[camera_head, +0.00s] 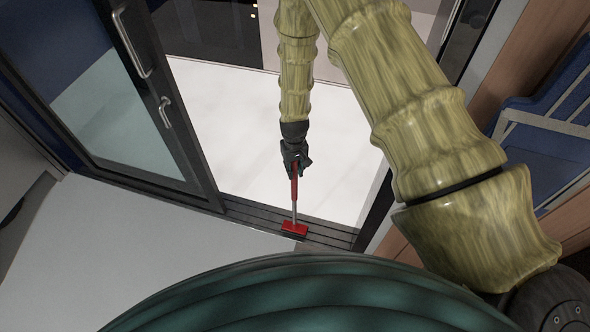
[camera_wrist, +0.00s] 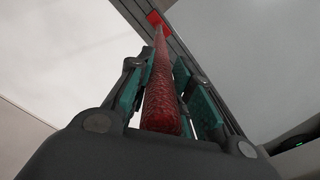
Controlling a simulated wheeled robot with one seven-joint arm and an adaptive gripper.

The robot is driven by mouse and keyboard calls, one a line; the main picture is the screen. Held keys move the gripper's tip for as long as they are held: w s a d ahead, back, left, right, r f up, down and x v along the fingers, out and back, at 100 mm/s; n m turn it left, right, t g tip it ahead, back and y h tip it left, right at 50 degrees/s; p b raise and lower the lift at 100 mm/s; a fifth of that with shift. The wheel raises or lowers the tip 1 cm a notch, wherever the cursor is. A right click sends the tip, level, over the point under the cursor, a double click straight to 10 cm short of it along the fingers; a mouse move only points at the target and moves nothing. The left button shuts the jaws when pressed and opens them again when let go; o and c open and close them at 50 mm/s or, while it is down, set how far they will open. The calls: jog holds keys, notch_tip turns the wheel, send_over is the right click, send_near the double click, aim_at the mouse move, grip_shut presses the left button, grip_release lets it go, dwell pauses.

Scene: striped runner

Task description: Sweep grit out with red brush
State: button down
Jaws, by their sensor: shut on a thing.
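The red brush (camera_head: 294,229) has a red head on a slim pale shaft with a red grip. Its head is at the grooved dark door track (camera_head: 262,218) in the doorway; contact with the grooves cannot be made out. My gripper (camera_head: 295,166) is shut on the red grip, above the track, with the brush nearly upright. In the wrist view the red handle (camera_wrist: 162,95) runs between the two teal finger pads of my gripper (camera_wrist: 165,85), and the brush head (camera_wrist: 155,19) shows at the far end over the track. I cannot make out any grit.
A dark-framed sliding glass door (camera_head: 130,110) with metal handles stands left of the opening. A dark frame post (camera_head: 376,205) borders the opening on the right. White floor (camera_head: 235,110) beyond the track is clear. A blue panelled piece (camera_head: 545,150) stands at the right.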

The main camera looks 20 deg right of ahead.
jog(key=shift+w+r+p, duration=0.15)
jog(key=shift+r+p, duration=0.3)
jog(key=shift+r, duration=0.4)
jog(key=shift+r+p, duration=0.8)
jog(key=shift+r, duration=0.5)
